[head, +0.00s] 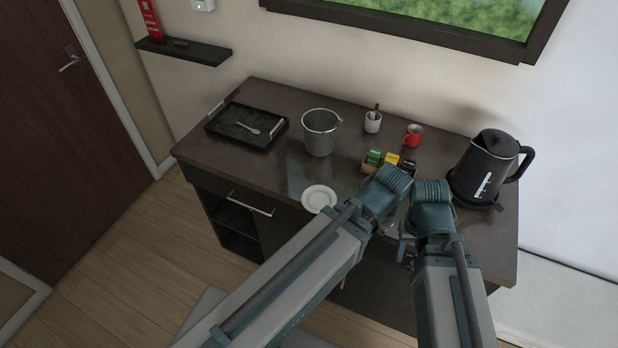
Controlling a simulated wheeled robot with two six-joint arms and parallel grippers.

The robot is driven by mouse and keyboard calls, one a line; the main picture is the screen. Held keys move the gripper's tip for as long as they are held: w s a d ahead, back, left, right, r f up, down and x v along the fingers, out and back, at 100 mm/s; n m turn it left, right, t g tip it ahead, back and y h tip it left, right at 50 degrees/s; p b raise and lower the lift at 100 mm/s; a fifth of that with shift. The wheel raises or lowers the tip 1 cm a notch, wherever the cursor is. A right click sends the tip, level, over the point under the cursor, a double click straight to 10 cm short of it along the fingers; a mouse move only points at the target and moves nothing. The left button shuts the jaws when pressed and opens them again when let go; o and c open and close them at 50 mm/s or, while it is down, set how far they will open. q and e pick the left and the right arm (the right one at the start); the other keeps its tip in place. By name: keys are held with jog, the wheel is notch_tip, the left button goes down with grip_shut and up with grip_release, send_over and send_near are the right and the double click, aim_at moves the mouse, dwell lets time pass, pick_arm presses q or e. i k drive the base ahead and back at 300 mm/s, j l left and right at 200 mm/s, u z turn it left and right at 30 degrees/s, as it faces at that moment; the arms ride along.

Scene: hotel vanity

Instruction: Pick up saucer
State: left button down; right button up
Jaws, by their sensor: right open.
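The white saucer (319,199) lies flat on the dark counter near its front edge, left of my arms. Nothing is on it. My left arm reaches in from the lower left and its wrist bends down just right of the saucer; its gripper is hidden behind the arm. My right gripper (404,249) shows only in part, below the wrists of both arms, near the counter's front edge. It is open, holds nothing, and is apart from the saucer, to its right and nearer me.
Behind the saucer stands a metal bucket (321,133). A black tray (225,134) with a spoon (248,128) lies at left. A tea box (371,167), a white cup (373,122), a red mug (413,136) and a black kettle (484,165) stand to the right. Counter left of the saucer is clear.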

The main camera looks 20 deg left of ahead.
aim_at(315, 198)
jog(key=j+z, duration=0.15)
jog(key=z, duration=0.2)
jog(key=j+z, duration=0.15)
jog(key=z, duration=0.2)
jog(key=k+j+z, duration=0.1)
jog(key=j, duration=0.25)
jog(key=k+j+z, duration=0.15)
jog(key=j, duration=0.2)
jog(key=k+j+z, duration=0.1)
jog(key=j, duration=0.25)
jog(key=k+j+z, duration=0.1)
jog(key=j, duration=0.25)
jog(key=k+j, duration=0.1)
jog(key=j, duration=0.15)
jog(key=k+j, duration=0.15)
jog(key=j, duration=0.1)
